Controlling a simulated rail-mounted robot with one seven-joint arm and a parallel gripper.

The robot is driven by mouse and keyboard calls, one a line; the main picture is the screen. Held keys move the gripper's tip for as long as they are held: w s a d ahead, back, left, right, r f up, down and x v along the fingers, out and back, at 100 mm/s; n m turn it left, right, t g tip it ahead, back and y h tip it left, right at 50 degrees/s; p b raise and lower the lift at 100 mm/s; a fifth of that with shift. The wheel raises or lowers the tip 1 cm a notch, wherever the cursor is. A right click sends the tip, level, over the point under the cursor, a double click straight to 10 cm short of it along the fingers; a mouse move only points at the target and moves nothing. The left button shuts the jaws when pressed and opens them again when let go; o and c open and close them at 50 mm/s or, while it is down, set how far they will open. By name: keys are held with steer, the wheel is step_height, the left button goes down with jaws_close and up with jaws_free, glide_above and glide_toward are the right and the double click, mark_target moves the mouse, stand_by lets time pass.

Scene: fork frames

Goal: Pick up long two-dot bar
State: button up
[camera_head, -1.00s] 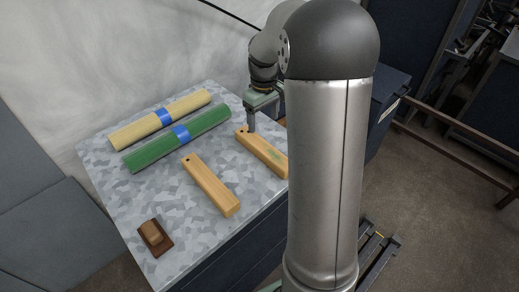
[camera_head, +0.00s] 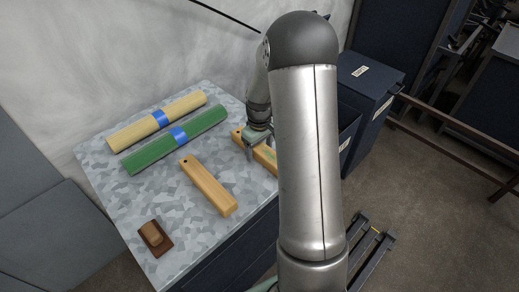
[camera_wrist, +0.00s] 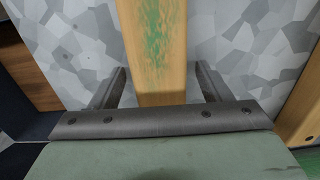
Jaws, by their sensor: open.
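A light wooden bar with a green smear lies near the right edge of the table (camera_head: 265,153); a dark dot shows near its far end. My gripper (camera_head: 256,142) is over this bar, fingers open. In the wrist view the green-marked bar (camera_wrist: 155,45) runs between the two spread fingers (camera_wrist: 160,80), with gaps on both sides. A second wooden bar (camera_head: 208,187), with one dark dot at its far end, lies left of it; part of it shows at the right edge of the wrist view (camera_wrist: 303,100). I cannot tell from the dots which is the two-dot bar.
A yellow roll (camera_head: 135,132) and a green roll (camera_head: 155,154), each with a blue band, lie at the back. A small brown block on a dark base (camera_head: 155,238) sits at the front left. The table top (camera_head: 120,195) is clear between them. Dark cabinets (camera_head: 365,100) stand at right.

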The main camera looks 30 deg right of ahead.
steer(key=c, duration=1.2)
steer(key=shift+r, duration=0.1)
